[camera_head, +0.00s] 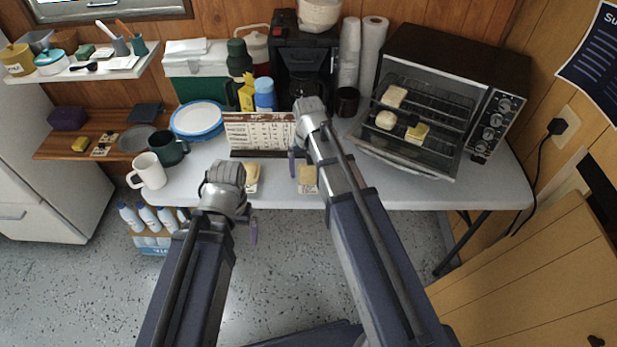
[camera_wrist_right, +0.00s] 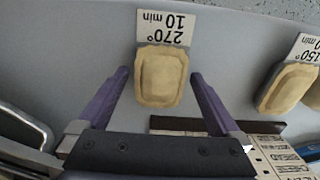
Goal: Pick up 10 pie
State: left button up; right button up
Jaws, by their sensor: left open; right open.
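A pale, rounded-rectangular pie (camera_wrist_right: 161,76) sits on the table beside a white card (camera_wrist_right: 165,27) reading "270° 10 min". It also shows in the head view (camera_head: 307,174). My right gripper (camera_wrist_right: 160,85) is open, its purple fingers on either side of this pie with gaps; contact is not visible. A second pie (camera_wrist_right: 287,87) lies to the right in the wrist view, by a card (camera_wrist_right: 308,47) reading "150°" with its minutes partly cut off. It shows left of the first in the head view (camera_head: 252,172). My left gripper (camera_head: 253,231) is open and empty in front of the table edge.
A toaster oven (camera_head: 455,62) stands open at right, with several food pieces on its racks. A printed board (camera_head: 258,133) stands just behind the pies. A white mug (camera_head: 149,171) and dark green mug (camera_head: 168,147) are at left. The table (camera_head: 400,192) is clear at front right.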

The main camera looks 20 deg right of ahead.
aim_at(309, 171)
jog(key=c, duration=1.4)
jog(key=shift+r, duration=0.1)
notch_tip(309, 171, up, 10)
jog(key=p, duration=1)
